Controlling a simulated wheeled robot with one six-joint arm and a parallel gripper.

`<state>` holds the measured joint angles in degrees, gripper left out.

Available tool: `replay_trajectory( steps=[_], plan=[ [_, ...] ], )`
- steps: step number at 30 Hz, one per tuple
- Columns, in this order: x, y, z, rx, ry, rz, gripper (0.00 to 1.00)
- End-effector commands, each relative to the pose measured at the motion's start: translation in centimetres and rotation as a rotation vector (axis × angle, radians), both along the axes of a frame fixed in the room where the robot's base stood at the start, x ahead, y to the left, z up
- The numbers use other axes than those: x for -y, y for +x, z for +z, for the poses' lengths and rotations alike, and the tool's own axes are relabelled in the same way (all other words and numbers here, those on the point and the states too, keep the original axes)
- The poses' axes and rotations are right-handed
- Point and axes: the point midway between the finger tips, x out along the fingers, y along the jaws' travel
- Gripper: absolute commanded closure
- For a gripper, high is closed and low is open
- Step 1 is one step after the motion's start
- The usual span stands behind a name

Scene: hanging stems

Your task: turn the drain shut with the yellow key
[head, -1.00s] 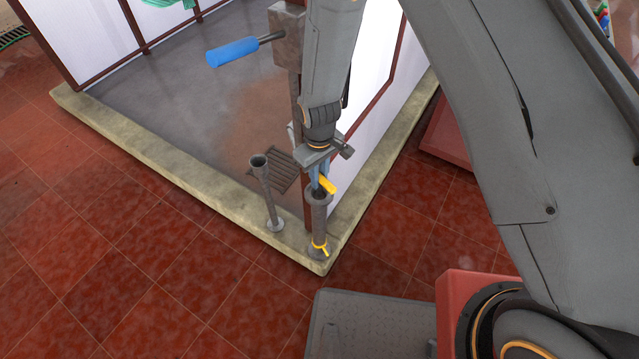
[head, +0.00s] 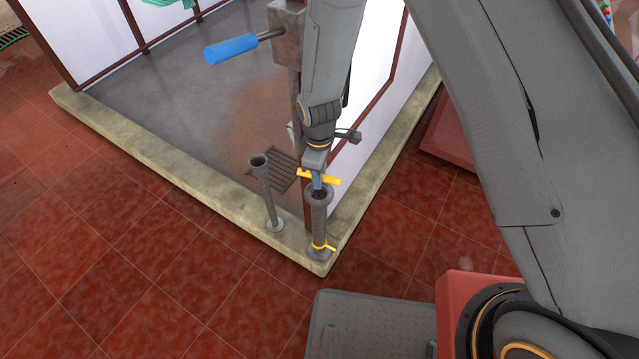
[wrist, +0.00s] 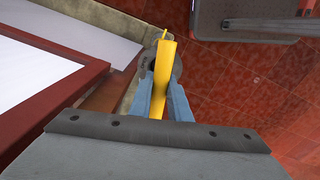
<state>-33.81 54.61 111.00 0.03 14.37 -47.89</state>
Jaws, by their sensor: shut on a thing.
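The yellow key (head: 331,181) shows as a yellow crossbar at the top of a grey upright post (head: 319,222) on the curb corner. My gripper (head: 317,184) is above the post and shut on the key. In the wrist view the yellow bar (wrist: 163,75) runs between my blue fingers (wrist: 161,105), over the round grey post top (wrist: 151,66). The key's lower part is hidden in or behind the post. A thin yellow piece (head: 324,247) sits around the post's foot. The drain grate (head: 273,170) lies in the basin floor behind the posts.
A second, thinner grey post (head: 267,192) with an open flared top stands left on the curb (head: 180,165). A blue-handled lever (head: 231,49) sticks out above the basin from a grey box. A white panel with red-brown frame is close on the right. Red tiles in front are clear.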

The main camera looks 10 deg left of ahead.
Motion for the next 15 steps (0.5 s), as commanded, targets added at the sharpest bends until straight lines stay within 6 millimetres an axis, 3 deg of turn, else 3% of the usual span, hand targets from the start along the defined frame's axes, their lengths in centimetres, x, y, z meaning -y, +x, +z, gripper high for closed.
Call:
replay_trajectory(
  steps=[11,12,15],
  plan=[
    [-0.01,-0.05,-0.01,0.0,-0.001,0.047,1.0],
    [0.0,-0.05,-0.01,0.0,-0.001,0.047,0.8],
    [0.0,-0.04,-0.01,0.0,-0.001,0.046,0.63]
  ],
)
